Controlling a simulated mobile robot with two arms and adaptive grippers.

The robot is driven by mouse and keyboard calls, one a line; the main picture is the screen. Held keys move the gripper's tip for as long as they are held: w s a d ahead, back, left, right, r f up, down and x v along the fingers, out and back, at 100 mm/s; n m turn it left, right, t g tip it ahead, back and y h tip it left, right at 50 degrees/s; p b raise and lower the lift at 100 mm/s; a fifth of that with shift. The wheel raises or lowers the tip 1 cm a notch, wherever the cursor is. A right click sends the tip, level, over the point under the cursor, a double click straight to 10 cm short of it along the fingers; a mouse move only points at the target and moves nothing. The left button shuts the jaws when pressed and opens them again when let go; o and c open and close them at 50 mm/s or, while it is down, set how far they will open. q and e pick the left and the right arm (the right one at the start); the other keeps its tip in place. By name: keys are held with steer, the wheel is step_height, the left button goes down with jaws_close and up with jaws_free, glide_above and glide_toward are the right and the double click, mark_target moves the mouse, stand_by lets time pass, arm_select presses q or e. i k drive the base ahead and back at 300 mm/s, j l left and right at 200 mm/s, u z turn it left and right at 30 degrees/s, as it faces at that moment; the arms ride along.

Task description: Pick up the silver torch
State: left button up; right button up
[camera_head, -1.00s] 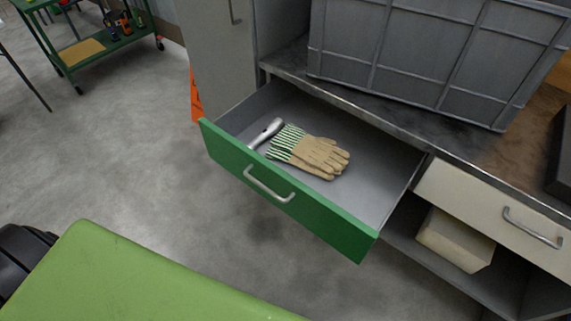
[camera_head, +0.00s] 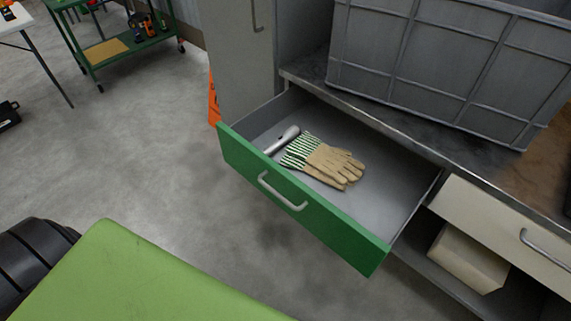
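The silver torch (camera_head: 282,139) lies in the open green-fronted drawer (camera_head: 390,205), near its left end. A pair of tan work gloves with green-striped cuffs (camera_head: 333,163) lies right beside it, to the right. The torch's near end is close behind the drawer front. Neither of my grippers shows in the head view. A dark rounded part (camera_head: 35,262) at the lower left edge is probably mine, but no fingers show on it.
A large grey crate (camera_head: 440,75) stands on the worktop above the drawer. A cream drawer (camera_head: 500,225) is to the right, with a pale block (camera_head: 468,258) on the shelf below. A green trolley (camera_head: 118,45) stands at the back left.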

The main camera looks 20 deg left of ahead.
mark_target(294, 132)
steer(key=j+z, duration=0.15)
steer(key=z, duration=0.3)
steer(key=j+z, duration=0.15)
steer(key=z, duration=0.25)
steer(key=j+z, duration=0.1)
steer(key=z, duration=0.35)
steer(key=k+j+z, duration=0.2)
steer(key=j, duration=0.3)
steer(key=k+j+z, duration=0.2)
steer(key=j, duration=0.3)
steer(key=k+j+z, duration=0.2)
steer(key=j, duration=0.25)
steer(key=k+j+z, duration=0.2)
steer(key=j, duration=0.25)
steer(key=k+j+z, duration=0.25)
steer(key=j, duration=0.1)
